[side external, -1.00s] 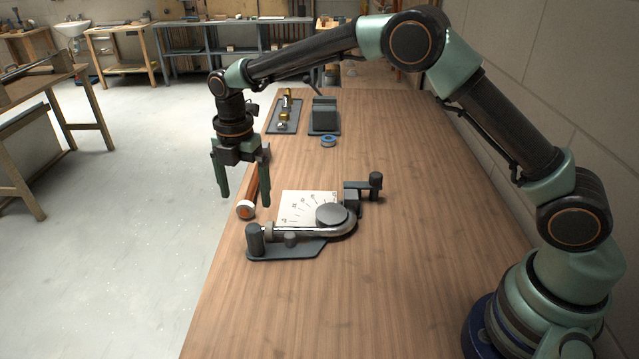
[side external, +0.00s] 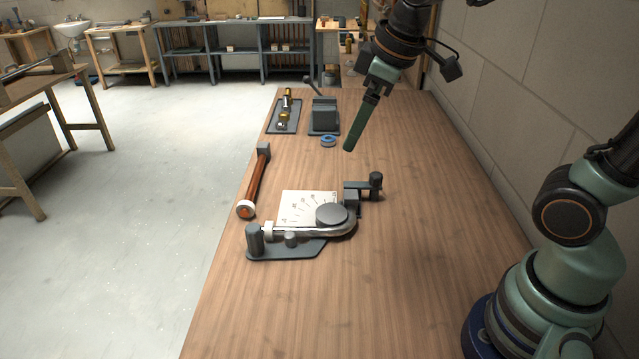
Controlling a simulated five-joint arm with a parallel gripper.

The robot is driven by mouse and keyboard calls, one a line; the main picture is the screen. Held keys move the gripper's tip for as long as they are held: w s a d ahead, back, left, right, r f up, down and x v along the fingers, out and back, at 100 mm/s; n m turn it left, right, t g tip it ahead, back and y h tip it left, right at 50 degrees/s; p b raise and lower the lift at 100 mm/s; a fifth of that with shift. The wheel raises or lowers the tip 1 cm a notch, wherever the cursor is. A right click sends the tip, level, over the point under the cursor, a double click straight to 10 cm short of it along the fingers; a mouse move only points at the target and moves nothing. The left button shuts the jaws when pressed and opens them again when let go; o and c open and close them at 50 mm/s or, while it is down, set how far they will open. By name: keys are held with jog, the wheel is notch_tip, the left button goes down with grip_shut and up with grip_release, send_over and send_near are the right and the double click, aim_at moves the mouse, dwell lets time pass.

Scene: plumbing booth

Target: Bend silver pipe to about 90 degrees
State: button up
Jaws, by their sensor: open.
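The silver pipe (side external: 318,232) lies in the pipe bender (side external: 282,250) on the bench. Its straight part runs left to right along the near side, and its right end curves up around the round grey former (side external: 332,214). A white plate with angle marks (side external: 297,203) sits behind the former; its numbers are too small to read. The bender's dark lever, with an upright knob handle (side external: 376,182), is at the right, beside the pipe's curved end. My gripper (side external: 349,148) hangs tilted in the air behind the bender. It is open and empty, seen edge-on with its fingers overlapping.
A mallet with a wooden handle (side external: 257,180) lies left of the bender near the bench's left edge. A blue tape roll (side external: 328,141), a grey vise-like block (side external: 324,114) and a tray with brass fittings (side external: 284,116) stand farther back. The bench's right and near parts are clear.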

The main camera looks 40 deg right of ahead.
jog(key=s+d+f+m+t, duration=0.1)
jog(key=s+d+m, duration=0.1)
jog(key=s+m, duration=0.25)
jog(key=m+g, duration=0.5)
jog(key=m, duration=0.5)
send_over(253, 227)
notch_tip(253, 227, down, 14)
jog(key=shift+s, duration=0.1)
jog(key=shift+a+f+m, duration=0.1)
jog(key=shift+f+m, duration=0.15)
jog(key=shift+f, duration=3.9)
